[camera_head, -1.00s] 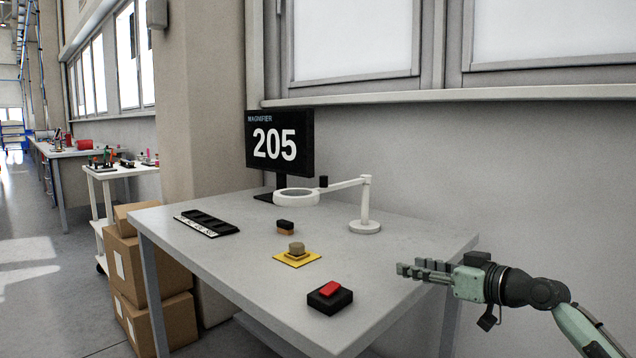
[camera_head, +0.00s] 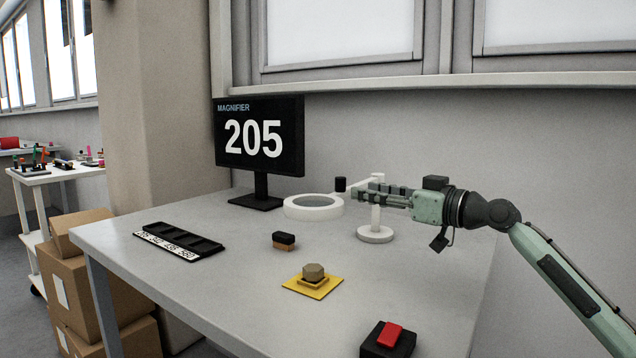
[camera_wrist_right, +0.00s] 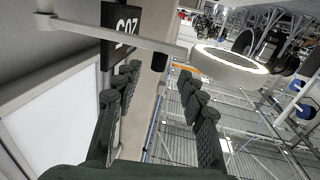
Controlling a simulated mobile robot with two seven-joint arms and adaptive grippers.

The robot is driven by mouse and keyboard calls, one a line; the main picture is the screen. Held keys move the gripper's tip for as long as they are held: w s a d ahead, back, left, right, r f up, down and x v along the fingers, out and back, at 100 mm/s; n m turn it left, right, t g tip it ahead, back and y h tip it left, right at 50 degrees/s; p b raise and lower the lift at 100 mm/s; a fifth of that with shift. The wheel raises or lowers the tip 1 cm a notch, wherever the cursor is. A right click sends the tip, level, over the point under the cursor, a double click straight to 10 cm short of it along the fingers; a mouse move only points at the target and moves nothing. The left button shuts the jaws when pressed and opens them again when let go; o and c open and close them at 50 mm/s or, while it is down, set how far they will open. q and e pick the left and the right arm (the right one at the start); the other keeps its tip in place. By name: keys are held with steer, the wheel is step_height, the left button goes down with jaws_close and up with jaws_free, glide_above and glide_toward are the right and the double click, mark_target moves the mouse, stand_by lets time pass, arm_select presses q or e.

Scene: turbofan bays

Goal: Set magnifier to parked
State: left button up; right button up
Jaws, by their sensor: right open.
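The magnifier is a white ring lens (camera_head: 313,214) on a jointed arm above a round white base (camera_head: 375,235). A black knob (camera_head: 340,184) stands where the arm meets the ring. A black monitor (camera_head: 258,137) behind reads "MAGNIFIER 205". My right gripper (camera_head: 362,194) is open, just right of the knob, and covers part of the magnifier arm. In the right wrist view the knob (camera_wrist_right: 160,62) appears between the fingertips of my right gripper (camera_wrist_right: 156,80), with the ring (camera_wrist_right: 230,68) to the right. Contact cannot be told. My left gripper is not in view.
The grey table (camera_head: 210,280) holds a black slotted tray (camera_head: 180,240), a small black and tan block (camera_head: 284,240), a knob on a yellow plate (camera_head: 313,278) and a red-topped black box (camera_head: 388,340). Cardboard boxes (camera_head: 95,290) stand left. The wall is close behind.

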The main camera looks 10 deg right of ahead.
mark_target(345, 183)
steer(key=x, duration=0.4)
steer(key=p+x, duration=0.1)
steer(key=x, duration=0.2)
steer(key=shift+r, duration=0.35)
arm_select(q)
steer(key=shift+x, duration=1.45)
arm_select(e)
steer(key=shift+w+a+f, duration=0.1)
steer(key=shift+w+a, duration=0.25)
steer(key=shift+w, duration=0.1)
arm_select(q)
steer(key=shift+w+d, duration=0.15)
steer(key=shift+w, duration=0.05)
arm_select(e)
jaws_close()
